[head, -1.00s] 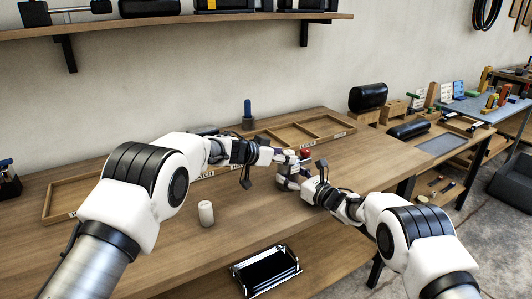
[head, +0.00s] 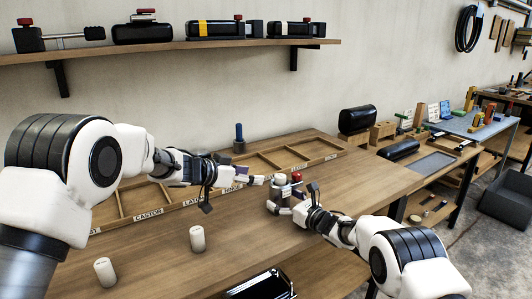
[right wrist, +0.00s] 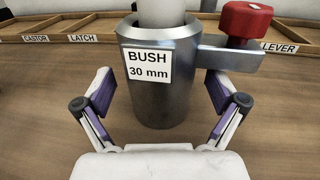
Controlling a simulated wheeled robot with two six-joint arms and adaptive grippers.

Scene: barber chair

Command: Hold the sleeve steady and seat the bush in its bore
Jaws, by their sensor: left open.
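The grey metal sleeve (right wrist: 158,90), labelled "BUSH 30 mm", stands upright on the bench with a red-knobbed side arm. The white bush (right wrist: 162,12) stands upright in the sleeve's mouth; its top is cut off in the right wrist view and its depth is hidden. In the head view the bush (head: 280,178) shows pale above the sleeve (head: 283,193). My right gripper (right wrist: 160,88) is open, its fingers on either side of the sleeve with small gaps. My left gripper (head: 256,180) is open and empty, just left of the bush and apart from it.
Two white cylinders, one (head: 197,238) and another (head: 104,271), stand on the bench at front left. A labelled wooden tray (head: 149,216) lies along the back, with a blue-handled tool (head: 239,138) behind it. A black tray (head: 262,286) is below the front edge.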

